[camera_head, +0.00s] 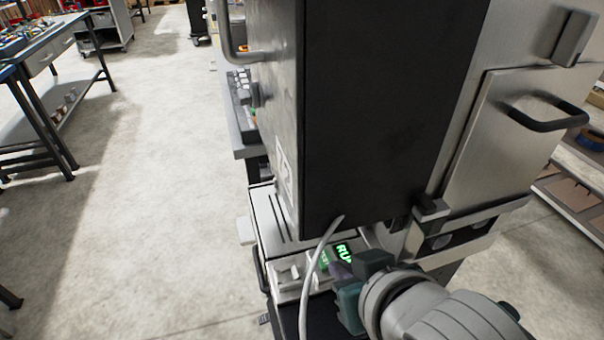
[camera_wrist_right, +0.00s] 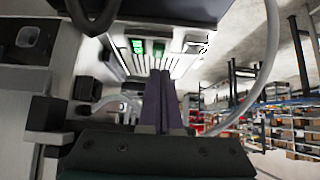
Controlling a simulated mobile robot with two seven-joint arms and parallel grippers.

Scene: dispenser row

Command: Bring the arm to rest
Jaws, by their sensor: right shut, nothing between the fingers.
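My right gripper (camera_head: 338,268) is at the lower middle of the head view, in front of the base of a tall grey and black dispenser machine (camera_head: 390,110). Its fingers are together and empty, close to a small panel with a lit green display (camera_head: 345,252). In the right wrist view the shut dark fingers (camera_wrist_right: 162,105) point toward the slatted tray and the green displays (camera_wrist_right: 138,46). I cannot tell whether the fingertips touch the panel. My left gripper is not in view.
A grey hose (camera_head: 312,262) hangs by the panel, close to my right gripper. A steel door with a black handle (camera_head: 540,115) is on the machine's right. A workbench (camera_head: 45,65) stands at the far left. The floor (camera_head: 150,200) between is clear.

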